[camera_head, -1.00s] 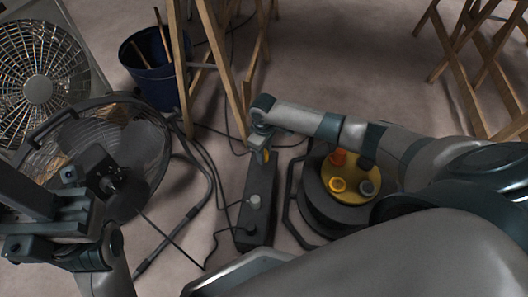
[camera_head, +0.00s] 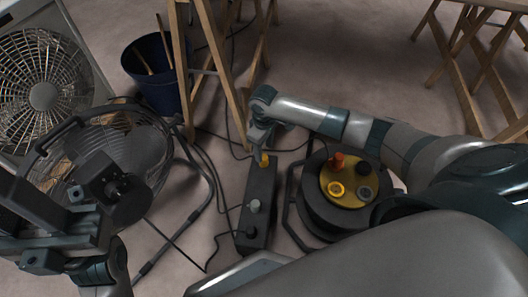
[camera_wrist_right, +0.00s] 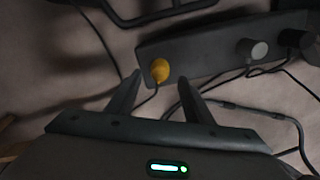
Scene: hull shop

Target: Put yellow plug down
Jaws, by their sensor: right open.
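The yellow plug (camera_head: 264,160) stands at the far end of a long dark power strip (camera_head: 259,190) on the floor. It also shows in the right wrist view (camera_wrist_right: 160,71), seated on the strip's left end, with fingertips either side of it. I cannot tell whether they touch it. My right gripper (camera_head: 259,139) is open, just beyond the plug in the head view. My left gripper (camera_head: 70,225) is at the lower left, far from the strip; its fingers cannot be made out.
A grey plug (camera_head: 254,206) and a black plug (camera_head: 250,232) sit on the same strip. A cable reel (camera_head: 318,205) with a yellow face stands right of it. Fans (camera_head: 42,95), a blue bucket (camera_head: 160,90) and wooden trestles (camera_head: 222,75) stand around. Cables cross the floor.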

